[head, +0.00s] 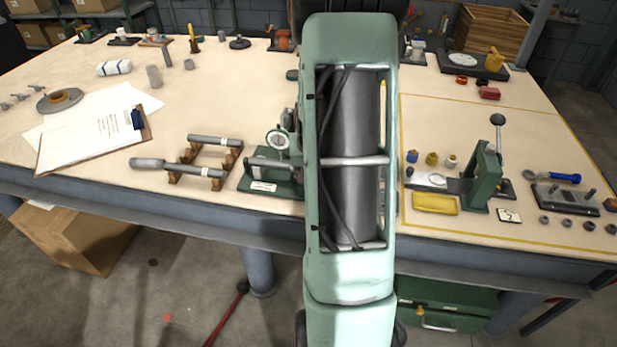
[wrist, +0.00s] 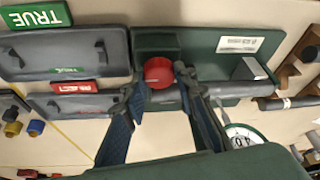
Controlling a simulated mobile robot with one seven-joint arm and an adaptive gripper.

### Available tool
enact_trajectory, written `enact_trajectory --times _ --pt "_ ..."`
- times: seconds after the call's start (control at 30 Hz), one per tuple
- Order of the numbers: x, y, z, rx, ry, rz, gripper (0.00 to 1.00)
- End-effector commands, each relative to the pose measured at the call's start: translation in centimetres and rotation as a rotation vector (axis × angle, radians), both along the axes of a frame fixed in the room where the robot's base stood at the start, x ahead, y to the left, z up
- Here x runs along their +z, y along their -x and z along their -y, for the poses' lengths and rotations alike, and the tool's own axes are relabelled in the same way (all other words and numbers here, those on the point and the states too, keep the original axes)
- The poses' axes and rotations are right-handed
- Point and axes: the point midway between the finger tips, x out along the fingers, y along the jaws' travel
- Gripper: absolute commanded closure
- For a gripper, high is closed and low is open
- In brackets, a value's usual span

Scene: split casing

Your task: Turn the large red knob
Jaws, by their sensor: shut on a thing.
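The large red knob (wrist: 158,72) shows in the wrist view, on a green fixture (wrist: 200,43) with a grey shaft. My gripper (wrist: 160,82) has one finger on each side of the knob and is shut on it. How the fingertips touch it is partly hidden. In the head view my arm hides the knob and my gripper. The left part of the green fixture (head: 262,186) shows beside my arm, with a round dial gauge (head: 278,139). The dial (wrist: 239,137) also shows in the wrist view, partly covered.
Grey trays (wrist: 65,52) with green and red labels lie next to the fixture in the wrist view. Wooden V-stands with grey shafts (head: 205,171) stand left of the fixture. A green lever press (head: 483,178) stands to the right.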

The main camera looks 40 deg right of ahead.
Motion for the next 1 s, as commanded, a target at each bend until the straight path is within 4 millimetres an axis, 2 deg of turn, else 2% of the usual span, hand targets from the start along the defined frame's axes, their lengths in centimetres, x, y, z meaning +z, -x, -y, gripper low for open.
enact_trajectory --times 1.0 --pt "0.15 -0.34 -0.26 -0.588 0.001 0.0 0.98"
